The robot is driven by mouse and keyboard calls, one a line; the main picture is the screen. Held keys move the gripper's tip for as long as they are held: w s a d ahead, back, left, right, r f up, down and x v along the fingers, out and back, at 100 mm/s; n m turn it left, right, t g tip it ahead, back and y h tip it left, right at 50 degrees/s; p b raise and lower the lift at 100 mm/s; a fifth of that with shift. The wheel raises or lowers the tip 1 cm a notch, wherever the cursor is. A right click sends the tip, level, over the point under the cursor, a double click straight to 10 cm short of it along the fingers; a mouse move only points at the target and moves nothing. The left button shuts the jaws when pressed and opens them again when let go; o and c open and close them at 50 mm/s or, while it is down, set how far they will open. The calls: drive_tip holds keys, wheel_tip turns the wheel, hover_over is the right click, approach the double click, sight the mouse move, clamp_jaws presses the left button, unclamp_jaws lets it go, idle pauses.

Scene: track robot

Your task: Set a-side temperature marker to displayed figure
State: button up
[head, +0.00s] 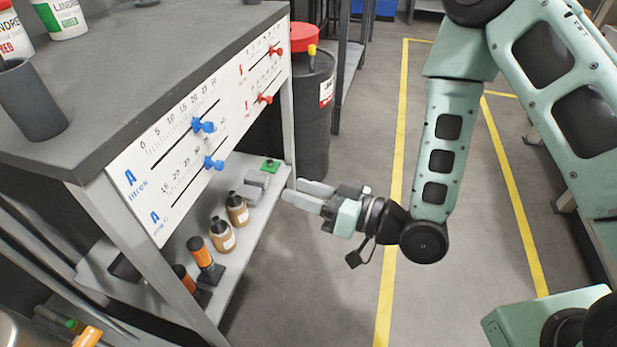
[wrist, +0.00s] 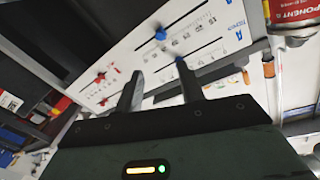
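The white panel (head: 150,185) on the bench front carries two blue A markers on slots. The upper blue marker (head: 203,125) is on the "litres" scale, near 20. The lower blue marker (head: 213,163) is on the other A scale, whose numbers start at 15; its label and exact reading are too small to tell. My gripper (head: 292,190) is open and empty, right of and apart from the panel. I see no displayed figure.
Two red markers (head: 277,50) (head: 265,98) sit on the panel's far half. Bottles (head: 237,209) and orange-topped items stand on the shelf (head: 235,265) below. A black drum (head: 316,110) stands behind. The floor right of the bench is clear.

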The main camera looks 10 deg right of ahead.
drive_tip(key=shift+s+d+p, duration=0.2)
drive_tip(key=shift+d+p, duration=0.05)
drive_tip(key=shift+p, duration=0.1)
idle(0.4)
drive_tip(key=s+d+r+g+h, duration=0.5)
drive_tip(key=s+h, duration=0.2)
drive_tip(key=s, duration=0.1)
drive_tip(key=s+d+r+g+h, duration=0.4)
drive_tip(key=s+r+h, duration=0.1)
drive_tip(key=s+h, duration=0.3)
wheel_tip(320, 180, up, 23)
drive_tip(key=p, duration=2.3)
drive_tip(key=shift+d+r+p, duration=0.2)
drive_tip(key=shift+d+p, duration=0.05)
drive_tip(key=shift+p, duration=0.1)
